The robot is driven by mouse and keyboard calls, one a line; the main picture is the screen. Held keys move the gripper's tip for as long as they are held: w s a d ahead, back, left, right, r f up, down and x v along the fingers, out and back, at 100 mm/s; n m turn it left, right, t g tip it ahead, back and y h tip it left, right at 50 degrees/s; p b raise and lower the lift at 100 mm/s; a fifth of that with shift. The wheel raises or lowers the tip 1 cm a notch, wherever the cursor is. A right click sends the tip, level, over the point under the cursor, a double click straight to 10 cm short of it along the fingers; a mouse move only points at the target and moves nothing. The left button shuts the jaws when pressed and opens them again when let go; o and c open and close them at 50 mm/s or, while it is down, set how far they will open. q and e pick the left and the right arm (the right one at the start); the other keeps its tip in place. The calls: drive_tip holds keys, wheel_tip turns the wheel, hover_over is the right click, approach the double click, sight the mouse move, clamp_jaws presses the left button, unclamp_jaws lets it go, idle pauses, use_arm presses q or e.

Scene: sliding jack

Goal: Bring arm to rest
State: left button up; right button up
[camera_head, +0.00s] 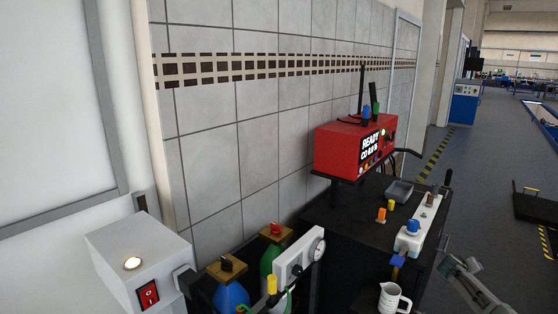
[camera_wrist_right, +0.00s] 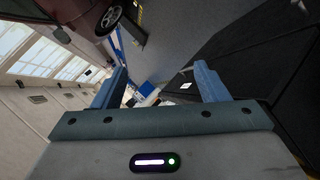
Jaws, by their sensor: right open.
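My right gripper (camera_wrist_right: 161,70) shows in the right wrist view with its two blue fingers wide apart and nothing between them. The view from it is tilted, with the floor and a dark red car (camera_wrist_right: 78,14) beyond the fingers. In the head view a grey arm link (camera_head: 472,284), which looks like my right arm, comes in at the lower right edge beside the black cart. Its gripper cannot be made out there. My left gripper is in neither view.
A black cart (camera_head: 345,218) stands against the tiled wall, carrying a red device (camera_head: 340,147), a white mug (camera_head: 394,299) and small coloured parts. A white box with a red switch (camera_head: 148,294) is at lower left. Open floor (camera_head: 480,170) lies to the right, with a low black platform (camera_head: 535,207).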

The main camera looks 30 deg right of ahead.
drive_tip(key=s+f+n+t+y, duration=0.1)
drive_tip(key=s+f+n, duration=0.4)
drive_tip(key=s+f, duration=0.5)
drive_tip(key=s+f+n+t+y, duration=0.1)
drive_tip(key=s+f+n, duration=0.4)
drive_tip(key=s, duration=0.9)
drive_tip(key=s+a+f+m+y, duration=0.1)
drive_tip(key=s+a+f+y, duration=0.15)
drive_tip(key=a+f, duration=1)
drive_tip(key=s+a+f+m+y, duration=0.1)
drive_tip(key=s+a+f, duration=0.3)
drive_tip(key=a+f, duration=0.8)
drive_tip(key=s+a+f+y, duration=0.1)
drive_tip(key=a+f, duration=0.2)
drive_tip(key=a, duration=1)
drive_tip(key=s+a+f+m+y, duration=0.1)
drive_tip(key=a+f, duration=0.3)
drive_tip(key=a, duration=0.9)
drive_tip(key=s+a+f+g+y, duration=0.1)
drive_tip(key=a+f+y, duration=0.2)
drive_tip(key=a, duration=1.1)
drive_tip(key=shift+f+m, duration=0.4)
drive_tip(key=shift+f, duration=0.1)
